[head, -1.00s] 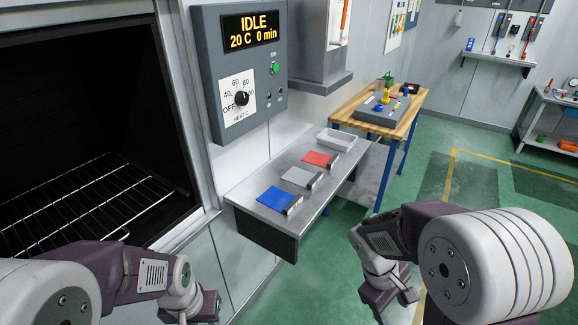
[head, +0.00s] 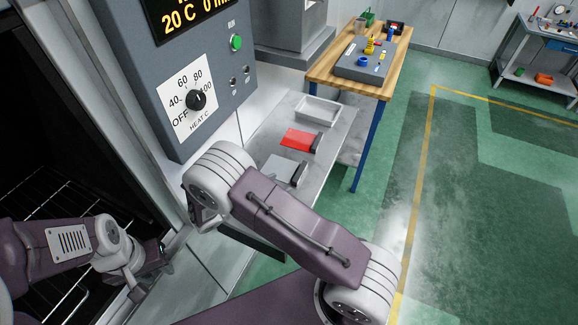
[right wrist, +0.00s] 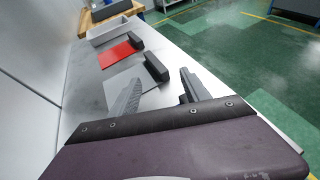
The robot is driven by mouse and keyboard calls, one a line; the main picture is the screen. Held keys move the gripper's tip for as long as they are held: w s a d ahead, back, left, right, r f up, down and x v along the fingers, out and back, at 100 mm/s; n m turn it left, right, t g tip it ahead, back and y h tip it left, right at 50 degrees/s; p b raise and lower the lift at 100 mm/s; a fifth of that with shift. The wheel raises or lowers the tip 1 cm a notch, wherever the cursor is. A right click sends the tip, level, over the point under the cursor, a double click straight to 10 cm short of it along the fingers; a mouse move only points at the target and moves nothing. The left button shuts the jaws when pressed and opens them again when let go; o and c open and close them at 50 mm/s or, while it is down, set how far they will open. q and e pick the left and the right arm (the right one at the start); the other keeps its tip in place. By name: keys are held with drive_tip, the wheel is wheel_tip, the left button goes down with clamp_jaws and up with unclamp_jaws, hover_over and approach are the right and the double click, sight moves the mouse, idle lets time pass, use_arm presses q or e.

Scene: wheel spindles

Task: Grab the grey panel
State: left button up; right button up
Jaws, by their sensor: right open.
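The grey panel (head: 276,167) lies flat on the metal side table, between the red panel and my right arm in the head view. Its dark handle block (head: 299,173) is on its right edge. In the right wrist view, the grey panel (right wrist: 121,84) and its handle (right wrist: 156,67) are just beyond my right gripper (right wrist: 161,77). That gripper is open and empty, its two fingers apart and pointing toward the handle. My right arm hides the gripper in the head view. My left gripper (head: 152,268) is in front of the oven opening; its jaws are unclear.
The red panel (head: 299,139) and a pale tray (head: 317,112) lie farther back on the metal table (head: 262,136). The oven control box (head: 192,85) stands close on the left. A wooden table (head: 340,72) is beyond. The blue panel is not visible.

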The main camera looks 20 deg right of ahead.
sight(297, 175)
drive_tip(key=d, duration=0.1)
drive_tip(key=w+d+f, duration=0.2)
drive_tip(key=shift+w+d+f+p, duration=0.1)
drive_tip(key=shift+w+d+p, duration=0.2)
drive_tip(key=shift+p, duration=0.1)
drive_tip(key=shift+s+d, duration=0.2)
drive_tip(key=shift+d, duration=0.05)
drive_tip(key=d, duration=0.1)
drive_tip(key=d+p, duration=0.1)
drive_tip(key=shift+w+d+f+p, duration=0.15)
drive_tip(key=shift+w+d+p, duration=0.05)
drive_tip(key=shift+d+p, duration=0.15)
drive_tip(key=shift+w+d+f, duration=0.5)
drive_tip(key=shift+d+f, duration=0.05)
drive_tip(key=shift+d, duration=0.2)
drive_tip(key=shift+w+f, duration=0.1)
drive_tip(key=shift+s+a, duration=0.1)
drive_tip(key=shift+s, duration=0.1)
drive_tip(key=c, duration=0.9)
use_arm(q)
drive_tip(key=shift+w+r, duration=0.25)
drive_tip(key=shift+r, duration=0.3)
drive_tip(key=shift+w+r, duration=0.25)
drive_tip(key=shift+r, duration=0.3)
use_arm(e)
clamp_jaws()
